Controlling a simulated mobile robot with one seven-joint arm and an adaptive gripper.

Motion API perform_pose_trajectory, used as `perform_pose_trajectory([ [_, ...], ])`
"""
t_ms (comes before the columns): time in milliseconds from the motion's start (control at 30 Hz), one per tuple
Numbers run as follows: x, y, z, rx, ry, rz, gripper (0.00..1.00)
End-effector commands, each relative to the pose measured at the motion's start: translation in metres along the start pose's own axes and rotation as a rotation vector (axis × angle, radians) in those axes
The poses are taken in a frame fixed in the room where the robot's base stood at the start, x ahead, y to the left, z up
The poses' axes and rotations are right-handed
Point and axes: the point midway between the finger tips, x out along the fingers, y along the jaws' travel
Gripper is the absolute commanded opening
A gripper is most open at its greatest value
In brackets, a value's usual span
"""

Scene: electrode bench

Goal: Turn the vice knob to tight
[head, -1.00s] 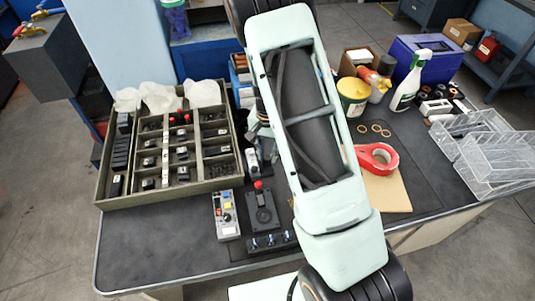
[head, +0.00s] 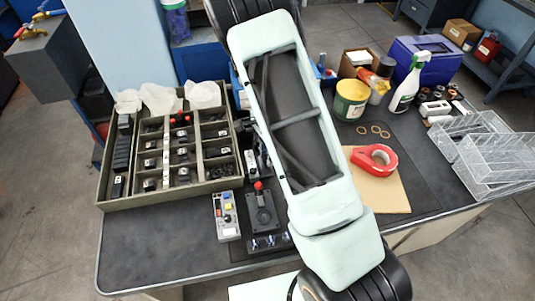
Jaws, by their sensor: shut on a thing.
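I cannot make out the vice or its knob in the head view. My own pale green arm crosses the middle of the bench and covers that part of it. My gripper is hidden behind the arm, so its jaws and anything between them do not show. Small dark parts show along the arm's left edge, beside the tray, but I cannot tell what they belong to.
A compartment tray (head: 222,186) of small parts stands left on the bench (head: 165,245). A control box (head: 226,215) and a red-topped joystick (head: 262,208) are in front. Red tape (head: 375,158), a yellow-labelled tub (head: 350,99), a spray bottle (head: 408,84) and clear trays (head: 495,160) stand right.

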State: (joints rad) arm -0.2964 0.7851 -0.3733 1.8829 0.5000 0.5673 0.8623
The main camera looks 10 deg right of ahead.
Motion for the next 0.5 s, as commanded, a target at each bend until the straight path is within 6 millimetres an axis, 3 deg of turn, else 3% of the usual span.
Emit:
perform_pose_trajectory([
  [500,-0.0009,-0.0012,-0.0003,0.042,0.001,-0.003,0.00],
])
